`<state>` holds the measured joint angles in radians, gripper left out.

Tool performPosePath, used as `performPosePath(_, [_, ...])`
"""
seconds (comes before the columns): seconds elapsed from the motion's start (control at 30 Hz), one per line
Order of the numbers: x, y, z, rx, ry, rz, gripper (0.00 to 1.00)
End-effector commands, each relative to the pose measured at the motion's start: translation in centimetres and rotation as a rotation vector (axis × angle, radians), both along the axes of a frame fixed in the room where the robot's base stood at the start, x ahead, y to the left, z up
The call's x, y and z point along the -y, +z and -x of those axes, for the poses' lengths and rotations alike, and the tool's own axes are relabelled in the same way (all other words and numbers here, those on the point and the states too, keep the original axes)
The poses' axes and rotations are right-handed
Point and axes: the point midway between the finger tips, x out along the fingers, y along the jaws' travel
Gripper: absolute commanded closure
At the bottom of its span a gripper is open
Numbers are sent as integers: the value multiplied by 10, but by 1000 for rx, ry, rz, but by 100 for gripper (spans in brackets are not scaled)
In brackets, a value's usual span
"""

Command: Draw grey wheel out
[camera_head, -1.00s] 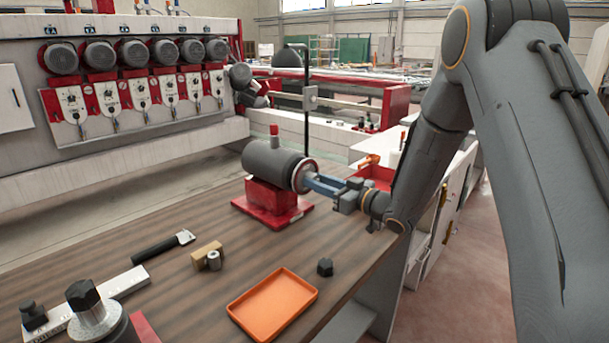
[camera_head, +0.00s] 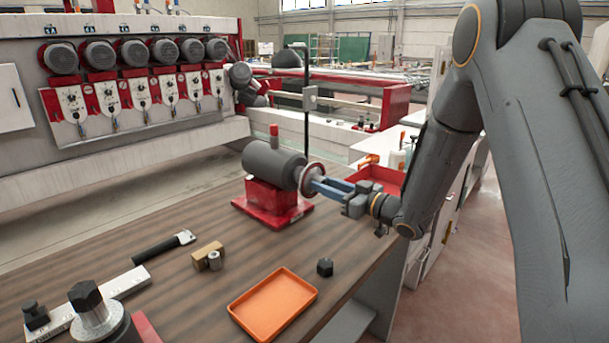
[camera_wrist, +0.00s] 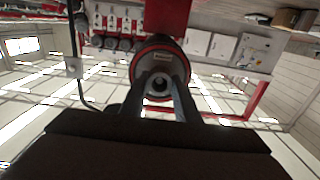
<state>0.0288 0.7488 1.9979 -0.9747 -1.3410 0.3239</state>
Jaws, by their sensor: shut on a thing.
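The grey wheel (camera_head: 312,178) has a red rim and sits at the right end of the grey motor (camera_head: 270,162), which stands on a red base (camera_head: 268,208) on the bench. My gripper (camera_head: 317,185) is shut on the wheel, reaching it from the right. In the wrist view the wheel (camera_wrist: 160,61) faces me, with a dark round hole in its middle, and my gripper's fingers (camera_wrist: 158,88) lie against its hub. The wheel stands slightly off the motor's end face. Whether the shaft is still inside the wheel is hidden.
An orange tray (camera_head: 272,305), a black hex piece (camera_head: 325,267), a brass block (camera_head: 207,254) and a black-handled tool (camera_head: 163,246) lie on the bench (camera_head: 120,245). A red tray (camera_head: 377,178) is behind my gripper. Open space lies right of the bench.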

Motion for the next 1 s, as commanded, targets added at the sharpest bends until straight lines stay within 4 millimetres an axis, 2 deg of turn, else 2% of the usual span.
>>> performPosePath(1.0, [36,1,28,1,0,-1,100])
